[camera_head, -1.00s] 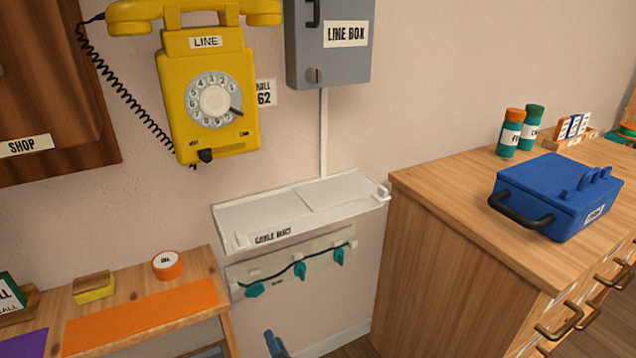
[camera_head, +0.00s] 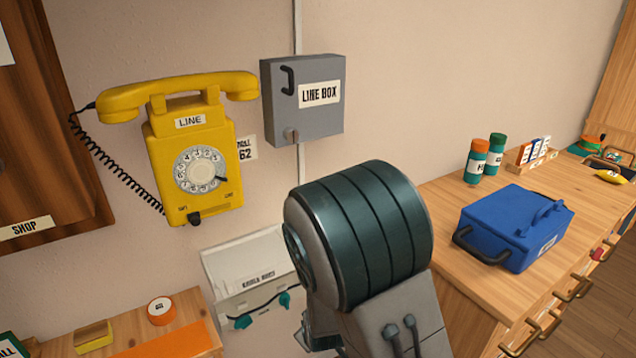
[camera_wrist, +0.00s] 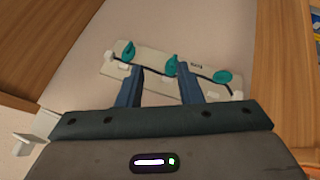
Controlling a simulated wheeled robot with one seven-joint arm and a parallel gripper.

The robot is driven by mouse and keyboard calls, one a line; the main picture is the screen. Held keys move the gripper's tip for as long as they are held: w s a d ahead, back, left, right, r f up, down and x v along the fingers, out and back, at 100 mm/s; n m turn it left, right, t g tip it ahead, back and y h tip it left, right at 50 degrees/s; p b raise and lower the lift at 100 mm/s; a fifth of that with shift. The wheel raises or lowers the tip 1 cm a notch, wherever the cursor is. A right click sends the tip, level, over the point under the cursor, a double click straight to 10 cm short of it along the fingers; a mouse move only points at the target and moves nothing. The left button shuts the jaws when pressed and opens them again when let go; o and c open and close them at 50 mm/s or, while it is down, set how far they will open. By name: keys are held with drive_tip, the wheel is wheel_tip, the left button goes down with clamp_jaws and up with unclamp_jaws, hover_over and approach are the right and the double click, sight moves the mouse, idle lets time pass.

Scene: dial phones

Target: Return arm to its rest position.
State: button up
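My gripper (camera_wrist: 157,82) shows in the wrist view with its two blue fingers spread apart and nothing held between them. Beyond the fingers is a pale strip (camera_wrist: 150,70) with teal clips and a dark cable; the fingertips overlap it in the picture, and I cannot tell the exact gap. In the head view, my arm's large dark banded joint fills the lower middle and hides part of the strip and the cable duct (camera_head: 232,262). The yellow dial phone (camera_head: 196,170) hangs on the wall with its handset on top.
The grey line box (camera_head: 303,120) is on the wall just above my arm. At right, a wooden cabinet (camera_head: 450,215) bears a blue case (camera_head: 513,228) and two small canisters (camera_head: 485,160). A low bench (camera_head: 190,305) with an orange mat is at lower left.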

drive_tip(key=s+d+r+m+g+p, duration=0.1)
drive_tip(key=s+d+r+m+p, duration=0.2)
drive_tip(key=r, duration=0.7)
drive_tip(key=s+d+r+m+g+p, duration=0.2)
drive_tip(key=s+d+r, duration=0.5)
drive_tip(key=r, duration=0.4)
drive_tip(key=s+d+r+m+g+p, duration=0.1)
drive_tip(key=s+d+r+m+p, duration=0.2)
drive_tip(key=r, duration=0.8)
drive_tip(key=s+d+p, duration=0.2)
drive_tip(key=s+p, duration=0.1)
drive_tip(key=s, duration=0.1)
drive_tip(key=shift+s+m+g+h, duration=0.3)
drive_tip(key=shift+s+m, duration=0.05)
drive_tip(key=shift+m, duration=0.05)
